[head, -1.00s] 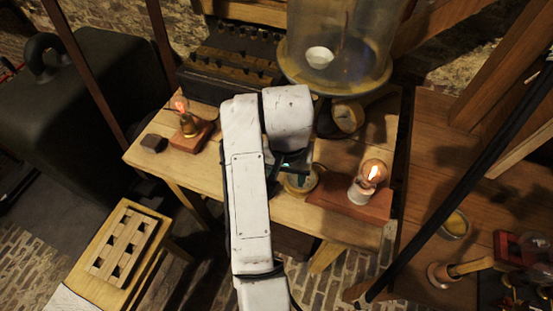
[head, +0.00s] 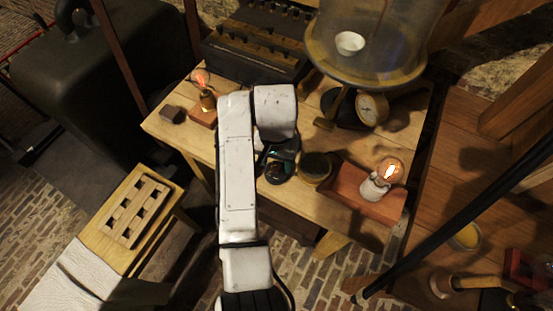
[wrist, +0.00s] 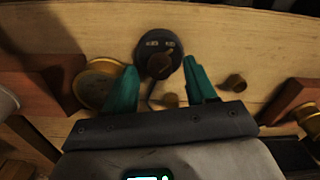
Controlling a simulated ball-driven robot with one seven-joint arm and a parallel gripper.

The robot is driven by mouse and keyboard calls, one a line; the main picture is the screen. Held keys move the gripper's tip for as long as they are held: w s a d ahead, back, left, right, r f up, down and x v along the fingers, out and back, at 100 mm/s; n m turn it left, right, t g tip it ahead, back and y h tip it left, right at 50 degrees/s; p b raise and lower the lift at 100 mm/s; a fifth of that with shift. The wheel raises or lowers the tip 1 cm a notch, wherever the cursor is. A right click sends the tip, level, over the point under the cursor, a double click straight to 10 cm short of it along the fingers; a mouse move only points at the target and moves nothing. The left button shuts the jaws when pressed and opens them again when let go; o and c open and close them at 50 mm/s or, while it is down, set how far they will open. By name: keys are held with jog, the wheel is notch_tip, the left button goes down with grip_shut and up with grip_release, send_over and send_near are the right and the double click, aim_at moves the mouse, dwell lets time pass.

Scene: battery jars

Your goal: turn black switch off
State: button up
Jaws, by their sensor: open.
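The black switch (wrist: 171,46) is a round dark base with small pale markings and a brownish knob (wrist: 159,66) on it, on the wooden table. In the head view, a dark round shape (head: 279,174) beside my gripper appears to be this switch, partly hidden by my arm. My gripper (wrist: 160,68) is open, its two teal fingers on either side of the knob in the picture. I cannot tell whether they touch it or how high they are above it. The fingers are mostly hidden in the head view.
A round brass piece (wrist: 98,86) is close beside one finger, and small brown knobs (wrist: 234,83) stand near the other. A lit bulb on a red block (head: 352,191) stands right of the switch, and a glass dome (head: 385,30) behind. Another lit bulb (head: 207,98) is left.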

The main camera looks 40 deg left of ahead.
jog(key=shift+f, duration=0.3)
jog(key=shift+c, duration=0.4)
grip_shut()
